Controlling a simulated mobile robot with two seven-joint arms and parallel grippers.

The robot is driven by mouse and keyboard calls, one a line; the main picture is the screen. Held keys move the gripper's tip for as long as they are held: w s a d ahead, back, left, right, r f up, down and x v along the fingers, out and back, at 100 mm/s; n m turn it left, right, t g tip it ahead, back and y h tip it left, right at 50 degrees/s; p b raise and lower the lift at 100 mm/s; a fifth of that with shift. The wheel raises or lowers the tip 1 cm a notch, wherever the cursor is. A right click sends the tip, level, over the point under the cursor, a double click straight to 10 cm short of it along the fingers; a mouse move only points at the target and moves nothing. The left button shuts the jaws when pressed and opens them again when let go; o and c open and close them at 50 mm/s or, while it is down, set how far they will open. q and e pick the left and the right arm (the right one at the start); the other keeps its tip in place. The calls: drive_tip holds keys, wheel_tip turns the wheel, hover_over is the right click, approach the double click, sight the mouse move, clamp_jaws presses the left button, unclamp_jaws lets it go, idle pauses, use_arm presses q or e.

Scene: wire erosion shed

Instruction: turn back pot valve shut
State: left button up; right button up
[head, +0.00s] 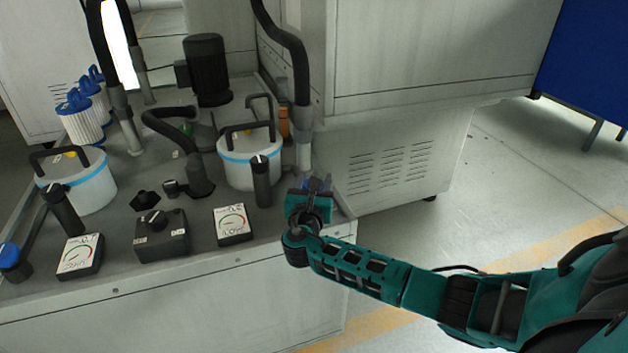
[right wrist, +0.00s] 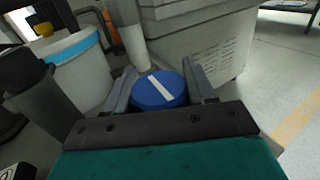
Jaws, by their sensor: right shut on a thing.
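My right gripper (head: 312,190) is at the right end of the bench top, beside the right-hand white pot (head: 248,168) with a blue band. In the right wrist view its two fingers stand on either side of a round blue valve knob (right wrist: 158,90) and are shut on it. A white bar on the knob's top lies at a slant. In the head view the gripper mostly hides this knob. Another blue knob (head: 10,253) sits at the far left, near the left-hand pot (head: 90,190). My left gripper is not in view.
A black cylinder (head: 262,182) stands just left of the gripper, with a pale pipe (head: 304,150) behind it. Gauges (head: 233,224) and a switch box (head: 162,235) lie along the front. A grey cabinet (head: 390,155) stands behind; the floor at right is clear.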

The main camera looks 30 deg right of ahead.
drive_tip(key=shift+d+r, duration=0.1)
drive_tip(key=shift+r, duration=0.15)
drive_tip(key=o, duration=1)
drive_tip(key=shift+f, duration=0.1)
drive_tip(key=shift+o, duration=0.2)
drive_tip(key=p+v, duration=0.3)
drive_tip(key=v, duration=1)
